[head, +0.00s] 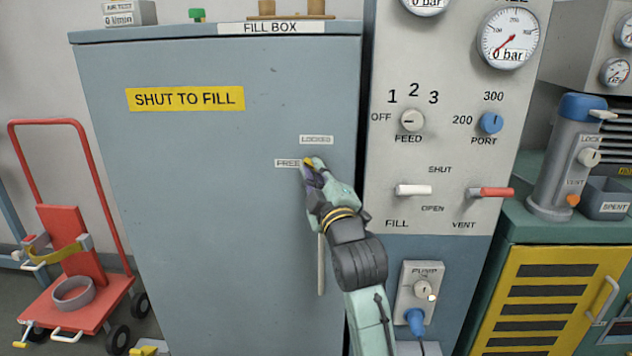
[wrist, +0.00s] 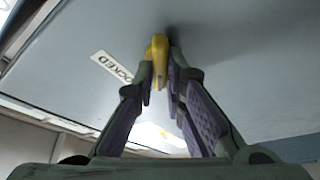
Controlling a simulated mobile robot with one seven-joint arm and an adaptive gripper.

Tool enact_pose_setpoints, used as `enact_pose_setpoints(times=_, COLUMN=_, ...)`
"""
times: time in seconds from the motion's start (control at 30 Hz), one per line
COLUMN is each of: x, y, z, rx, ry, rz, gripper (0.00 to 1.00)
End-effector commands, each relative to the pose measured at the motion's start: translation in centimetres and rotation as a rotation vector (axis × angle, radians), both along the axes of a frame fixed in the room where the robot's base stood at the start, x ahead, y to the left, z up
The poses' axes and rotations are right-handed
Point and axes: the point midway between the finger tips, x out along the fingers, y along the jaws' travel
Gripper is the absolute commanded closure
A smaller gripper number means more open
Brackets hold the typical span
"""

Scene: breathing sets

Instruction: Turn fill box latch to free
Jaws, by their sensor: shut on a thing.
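The fill box (head: 220,220) is a blue-grey cabinet with its door shut. Its yellow latch (head: 308,161) is on the door, just right of the FREE label (head: 287,163) and below the LOCKED label (head: 316,140). My gripper (head: 312,171) is shut on the latch, with a finger on each side. In the wrist view the yellow latch (wrist: 159,47) stands out from the door between my fingertips (wrist: 161,75), with the LOCKED label (wrist: 111,67) to its left. My fingers hide much of the latch, so I cannot tell its exact angle.
A vertical door handle (head: 321,265) hangs below my gripper, partly hidden by my arm. To the right is a control panel (head: 450,140) with gauges, knobs and FILL and VENT levers. A red hand truck (head: 75,255) stands at the left. Open space lies before the door's left part.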

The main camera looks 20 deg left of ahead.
Motion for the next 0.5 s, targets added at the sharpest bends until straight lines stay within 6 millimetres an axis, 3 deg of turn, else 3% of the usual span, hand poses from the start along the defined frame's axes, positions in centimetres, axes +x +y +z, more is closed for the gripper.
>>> enact_pose_setpoints(times=0.5, x=0.04, y=-0.07, z=0.12, rx=-0.411, ry=-0.118, rz=-0.002, gripper=1.0)
